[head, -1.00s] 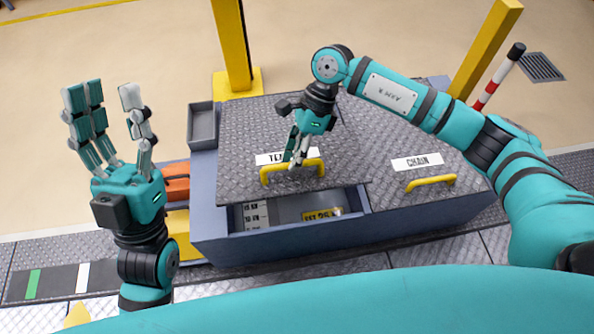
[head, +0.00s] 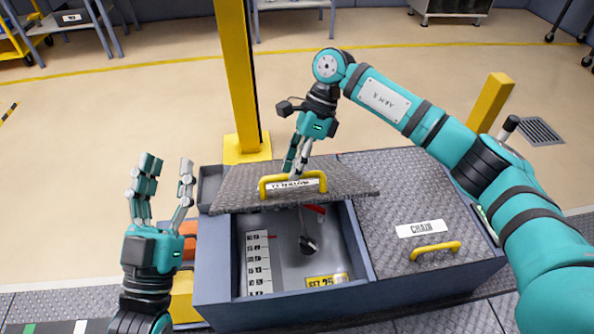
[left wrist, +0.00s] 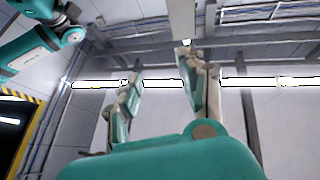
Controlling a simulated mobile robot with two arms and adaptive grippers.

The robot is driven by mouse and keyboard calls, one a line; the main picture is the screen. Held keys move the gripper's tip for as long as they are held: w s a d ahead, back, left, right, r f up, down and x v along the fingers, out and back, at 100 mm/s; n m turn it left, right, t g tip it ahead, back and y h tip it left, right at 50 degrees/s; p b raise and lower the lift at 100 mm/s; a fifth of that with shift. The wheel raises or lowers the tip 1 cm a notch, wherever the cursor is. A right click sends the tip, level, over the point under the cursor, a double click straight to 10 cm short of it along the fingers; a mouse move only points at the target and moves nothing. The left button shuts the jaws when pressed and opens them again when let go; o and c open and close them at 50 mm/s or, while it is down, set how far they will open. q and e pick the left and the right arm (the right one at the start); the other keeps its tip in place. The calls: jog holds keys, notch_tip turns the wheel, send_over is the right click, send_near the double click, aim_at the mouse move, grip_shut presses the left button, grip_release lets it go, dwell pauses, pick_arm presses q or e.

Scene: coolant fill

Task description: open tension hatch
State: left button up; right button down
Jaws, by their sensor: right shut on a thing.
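The tension hatch (head: 340,196) is a grey tread-plate lid on the left half of a blue-grey box. It is raised and tilted back, with a label (head: 288,185) seen edge-on and a yellow handle (head: 267,190). My right gripper (head: 296,172) is shut on that handle. Beneath the lid, the open compartment (head: 285,252) shows a white scale, a dark round-ended part and a yellow plate. My left gripper (head: 160,190) is open and empty, fingers up, left of the box. Its fingers also show in the left wrist view (left wrist: 160,95).
The closed chain hatch (head: 385,205) with its yellow handle (head: 435,251) is to the right. A yellow post (head: 238,80) stands behind the box, and another (head: 490,103) at back right.

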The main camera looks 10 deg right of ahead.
pick_arm(q)
jog(key=shift+f, duration=0.1)
jog(key=shift+c, duration=0.5)
jog(key=c, duration=0.4)
jog(key=shift+d+f+n, duration=0.1)
jog(key=shift+f+n, duration=0.05)
jog(key=shift+n, duration=0.15)
jog(key=shift+c, duration=1.4)
jog(key=d+f+n, duration=0.1)
jog(key=f+n, duration=0.1)
jog(key=n, duration=0.1)
jog(key=d+f+n, duration=0.1)
jog(key=f+n, duration=0.1)
jog(key=n, duration=0.1)
jog(key=d+f+n, duration=0.1)
jog(key=f+n, duration=0.1)
jog(key=n, duration=0.1)
jog(key=shift+s+f, duration=0.1)
jog(key=shift+s, duration=0.2)
grip_shut()
jog(key=s+d+f+n+g+y, duration=0.2)
jog(key=s+f+n+y, duration=0.15)
jog(key=f+n, duration=0.9)
jog(key=s+d+f+n+g+y, duration=0.1)
jog(key=s+f+n+y, duration=0.4)
jog(key=n, duration=1.2)
jog(key=w+r+h, duration=0.2)
jog(key=w, duration=1)
jog(key=shift+w+r, duration=0.2)
jog(key=shift+w, duration=0.05)
